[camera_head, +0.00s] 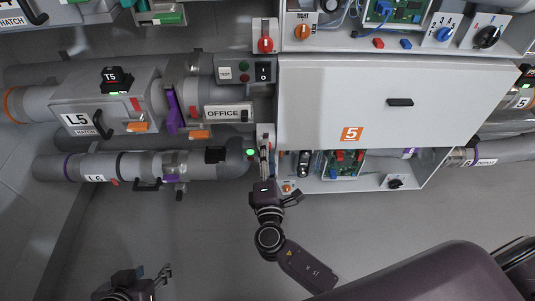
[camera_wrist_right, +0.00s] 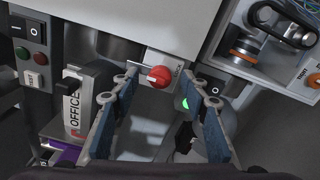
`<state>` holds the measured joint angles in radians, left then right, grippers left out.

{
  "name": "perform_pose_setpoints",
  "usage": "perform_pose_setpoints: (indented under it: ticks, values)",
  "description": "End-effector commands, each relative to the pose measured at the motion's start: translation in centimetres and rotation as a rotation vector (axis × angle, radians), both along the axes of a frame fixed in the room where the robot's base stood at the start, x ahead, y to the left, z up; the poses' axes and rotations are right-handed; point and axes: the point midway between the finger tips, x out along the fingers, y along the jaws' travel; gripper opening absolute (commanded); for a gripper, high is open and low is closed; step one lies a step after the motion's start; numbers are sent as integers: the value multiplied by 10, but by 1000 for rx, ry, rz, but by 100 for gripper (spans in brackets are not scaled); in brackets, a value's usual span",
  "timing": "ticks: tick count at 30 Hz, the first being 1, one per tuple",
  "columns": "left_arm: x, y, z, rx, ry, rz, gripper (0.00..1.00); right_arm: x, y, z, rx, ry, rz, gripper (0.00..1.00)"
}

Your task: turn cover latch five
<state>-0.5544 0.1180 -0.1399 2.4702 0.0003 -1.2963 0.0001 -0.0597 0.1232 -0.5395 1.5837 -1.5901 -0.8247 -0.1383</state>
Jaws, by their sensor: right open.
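The cover of unit five is a large pale panel (camera_head: 440,85) with an orange 5 label. In the right wrist view a red knob (camera_wrist_right: 158,77) sits on a light plate marked LOCK, at the edge of the pale panel. In the head view my right gripper (camera_head: 265,142) hides this knob. My right gripper (camera_wrist_right: 168,88) is open, one finger on each side of the knob in the picture. I see no clear contact, and the remaining distance is hard to judge. My left gripper (camera_head: 153,273) is low at the left, away from the panel; its jaw opening is unclear.
The OFFICE label (camera_head: 228,113) and a switch box (camera_head: 244,70) are left of the panel. Another red knob (camera_head: 265,44) is above. An open tray with a green circuit board (camera_head: 342,163) lies below the cover. Pipes run along the left. The floor below is clear.

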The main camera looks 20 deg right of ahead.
Motion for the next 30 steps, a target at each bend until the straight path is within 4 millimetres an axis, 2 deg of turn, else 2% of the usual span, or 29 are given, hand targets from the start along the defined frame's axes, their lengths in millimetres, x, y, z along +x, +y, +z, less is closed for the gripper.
perform_pose_setpoints:
  ticks: [5, 12, 16, 21, 30]
  values:
    - [0, 0, 0, 0, -1, 0, 40, -27, 8, -2, 1, 4, 2, 41]
    - [0, 0, 0, 0, -1, 0, 40, -77, 22, -2, 2, 5, 2, 41]
    - [0, 0, 1, 0, -1, 0, 40, -97, 28, -2, 1, 4, 1, 41]
    - [0, 0, 1, 0, -1, 0, 40, -111, 32, -1, 0, 4, 1, 41]
    - [0, 0, 1, 0, -2, 0, 40, -113, 32, -1, 0, 2, 0, 41]
